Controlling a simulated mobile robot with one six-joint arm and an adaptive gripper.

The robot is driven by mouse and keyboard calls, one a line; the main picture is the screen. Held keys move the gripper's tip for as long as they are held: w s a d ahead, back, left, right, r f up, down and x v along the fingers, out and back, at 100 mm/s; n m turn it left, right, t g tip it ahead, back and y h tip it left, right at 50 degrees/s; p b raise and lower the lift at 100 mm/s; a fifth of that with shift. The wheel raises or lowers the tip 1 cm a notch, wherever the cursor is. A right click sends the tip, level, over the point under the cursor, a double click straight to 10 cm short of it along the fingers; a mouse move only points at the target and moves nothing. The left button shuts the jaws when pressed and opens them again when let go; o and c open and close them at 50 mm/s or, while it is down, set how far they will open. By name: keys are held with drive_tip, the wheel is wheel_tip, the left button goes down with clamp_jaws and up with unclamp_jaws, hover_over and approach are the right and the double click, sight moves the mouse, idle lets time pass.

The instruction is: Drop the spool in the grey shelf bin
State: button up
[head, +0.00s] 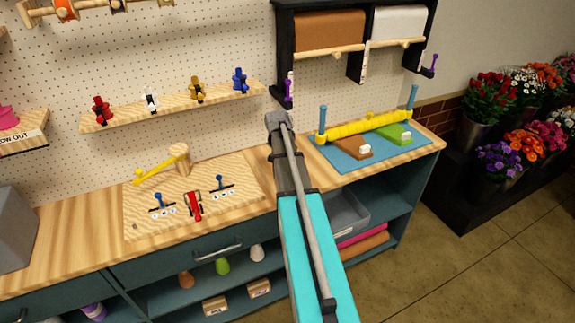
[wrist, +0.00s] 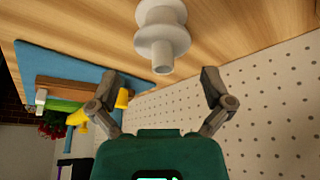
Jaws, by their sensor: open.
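A pale, near-white spool (wrist: 162,34) with round flanges and a narrow end stands out from the wooden worktop at the top of the wrist view. My gripper (wrist: 158,80) is open, its two fingers spread wide, with nothing between the tips. The spool is ahead of the gap between the fingers and apart from both. In the head view my arm covers the spool and the gripper. The grey shelf bin (head: 348,212) sits on the shelf under the worktop, just right of my arm, which hides its left part.
A blue mat (head: 408,151) with a yellow roller (head: 365,124) lies at right. Pegboard (head: 215,55) rises behind. Pink and brown folded items (head: 362,238) lie below the bin.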

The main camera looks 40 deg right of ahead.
drive_tip(key=shift+f, duration=0.25)
idle(0.3)
drive_tip(key=b+x, duration=0.3)
drive_tip(key=shift+a+f+b, duration=0.1)
drive_tip(key=shift+f+b, duration=0.2)
drive_tip(key=shift+b, duration=0.05)
drive_tip(key=shift+b+x, duration=0.7)
drive_tip(key=shift+x, duration=0.1)
drive_tip(key=shift+w+r, duration=0.1)
drive_tip(key=c, duration=0.9)
drive_tip(key=shift+c, duration=0.2)
drive_tip(key=shift+r, duration=0.1)
